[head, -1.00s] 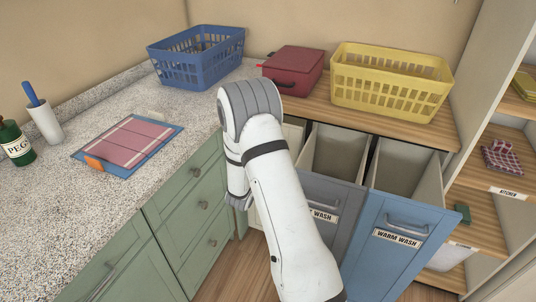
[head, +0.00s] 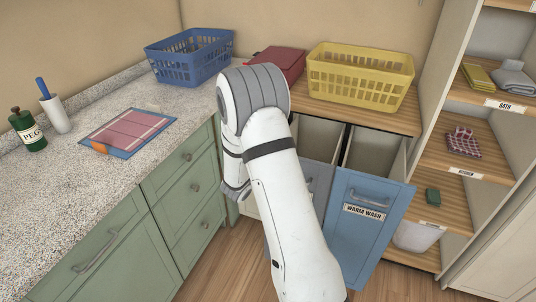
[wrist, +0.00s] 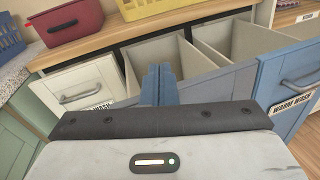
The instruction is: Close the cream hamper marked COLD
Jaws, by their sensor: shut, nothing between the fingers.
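The cream hamper (wrist: 75,84) is at the left in the wrist view, with a metal handle and a label whose visible end reads WASH; the first word is hard to read. Its front stands close under the counter edge, with a thin dark gap above it; I cannot tell if it is fully shut. In the head view my arm hides most of it. My gripper (wrist: 158,82) is shut and empty, its blue-grey fingers to the right of the cream front, before the open grey hamper (wrist: 208,84). The gripper is hidden in the head view.
The blue WARM WASH hamper (head: 367,222) stands pulled open at the right, beside the open grey one. Green drawers (head: 184,185) border the left. A yellow basket (head: 360,82) and red box (head: 278,64) sit on the counter. Shelves (head: 462,141) stand at the right.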

